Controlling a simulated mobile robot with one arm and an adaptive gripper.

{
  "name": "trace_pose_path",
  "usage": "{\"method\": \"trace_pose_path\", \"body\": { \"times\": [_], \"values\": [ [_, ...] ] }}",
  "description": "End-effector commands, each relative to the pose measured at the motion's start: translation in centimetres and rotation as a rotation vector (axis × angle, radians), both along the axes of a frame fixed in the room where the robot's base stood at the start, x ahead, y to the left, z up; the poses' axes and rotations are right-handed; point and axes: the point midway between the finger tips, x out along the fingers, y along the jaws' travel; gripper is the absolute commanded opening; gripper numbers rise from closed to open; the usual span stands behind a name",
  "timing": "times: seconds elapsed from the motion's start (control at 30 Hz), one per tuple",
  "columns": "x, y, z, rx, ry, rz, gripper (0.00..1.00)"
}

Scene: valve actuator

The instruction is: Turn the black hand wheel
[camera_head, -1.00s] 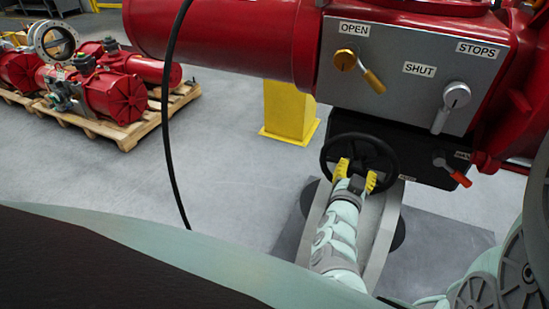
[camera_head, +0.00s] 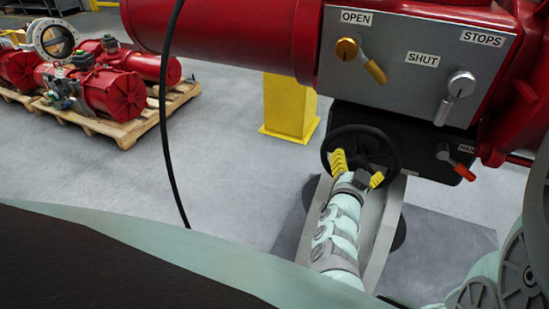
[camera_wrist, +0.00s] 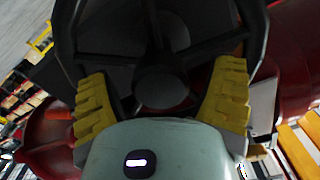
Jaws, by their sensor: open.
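The black hand wheel (camera_head: 386,137) is mounted on the front of the red valve actuator, below the grey panel, in the head view. In the wrist view, the wheel (camera_wrist: 205,47) fills the upper middle, with its hub and spokes facing me. My gripper (camera_head: 357,170) is at the lower part of the wheel, its yellow fingers spread apart. In the wrist view, my gripper (camera_wrist: 162,105) has one finger at each side of the hub, over the wheel's lower area. Whether the fingers touch the wheel cannot be told.
The grey panel (camera_head: 405,85) carries a yellow OPEN lever (camera_head: 360,60) and a silver SHUT lever (camera_head: 453,97). A red-handled lever (camera_head: 456,163) sits right of the wheel. A black cable (camera_head: 164,110) hangs left. A yellow post (camera_head: 288,105) stands behind.

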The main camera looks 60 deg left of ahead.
Motion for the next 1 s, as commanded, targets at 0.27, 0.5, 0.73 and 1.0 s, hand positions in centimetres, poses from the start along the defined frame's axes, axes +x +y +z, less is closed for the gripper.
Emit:
{"method": "trace_pose_path", "body": {
  "times": [0.27,0.5,0.73,1.0],
  "values": [
    [-0.3,-0.1,0.0,0.0,0.001,0.001,0.83],
    [-2.7,-1.5,-0.1,-0.002,0.001,0.004,0.83],
    [-6.3,-3.6,-0.1,-0.002,0.003,0.005,0.83],
    [-9.5,-5.7,-0.1,-0.001,0.003,0.004,0.83]
  ]
}}
